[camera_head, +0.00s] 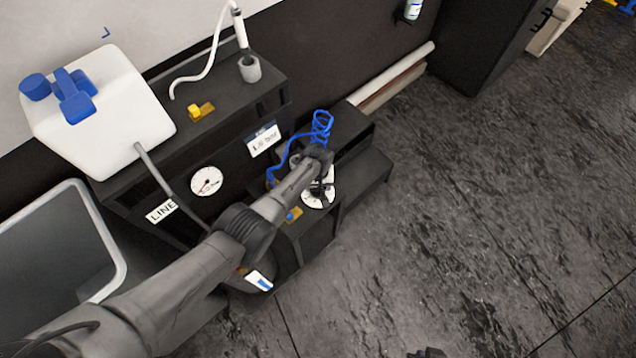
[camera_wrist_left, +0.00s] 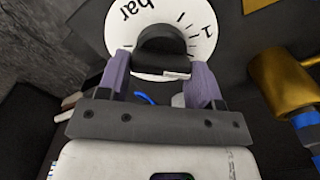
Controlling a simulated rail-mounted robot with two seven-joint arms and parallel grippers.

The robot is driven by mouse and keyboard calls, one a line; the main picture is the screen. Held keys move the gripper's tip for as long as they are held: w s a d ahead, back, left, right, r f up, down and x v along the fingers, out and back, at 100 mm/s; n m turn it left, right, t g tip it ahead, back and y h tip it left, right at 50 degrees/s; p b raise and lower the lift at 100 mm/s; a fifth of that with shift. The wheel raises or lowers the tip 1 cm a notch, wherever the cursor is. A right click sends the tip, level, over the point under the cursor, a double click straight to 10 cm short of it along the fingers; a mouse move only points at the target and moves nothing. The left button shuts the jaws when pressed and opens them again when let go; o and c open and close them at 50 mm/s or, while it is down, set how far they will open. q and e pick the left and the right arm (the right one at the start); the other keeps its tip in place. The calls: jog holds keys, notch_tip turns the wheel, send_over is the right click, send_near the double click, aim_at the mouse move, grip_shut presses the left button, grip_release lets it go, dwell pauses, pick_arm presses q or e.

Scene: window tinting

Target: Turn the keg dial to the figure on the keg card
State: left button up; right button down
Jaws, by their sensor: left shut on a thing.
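The keg dial (camera_head: 316,200) is a white round disc with a dark knob on the low black box. In the left wrist view its face (camera_wrist_left: 122,32) shows "bar" and tick marks, and the dark knob (camera_wrist_left: 160,48) stands between my fingers. My left gripper (camera_head: 321,180) is shut on this knob; its fingers also show in the left wrist view (camera_wrist_left: 160,80). A white card (camera_head: 263,140) with a blue top strip is on the black cabinet front; its figure is too small to read surely. A dark piece at the bottom edge may be my right gripper (camera_head: 428,353).
A round gauge (camera_head: 206,181) and a "LINE" label (camera_head: 161,211) are on the cabinet front. A white jug (camera_head: 110,120) with a blue cap stands on top. A coiled blue hose (camera_head: 321,126) is close behind my gripper. Open floor (camera_head: 480,220) lies to the right.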

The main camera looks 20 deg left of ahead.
pick_arm(q)
jog(key=shift+n, duration=0.9)
jog(key=o, duration=0.9)
jog(key=shift+r, duration=0.1)
jog(key=shift+r+p, duration=4.2)
jog(key=shift+r, duration=2.65)
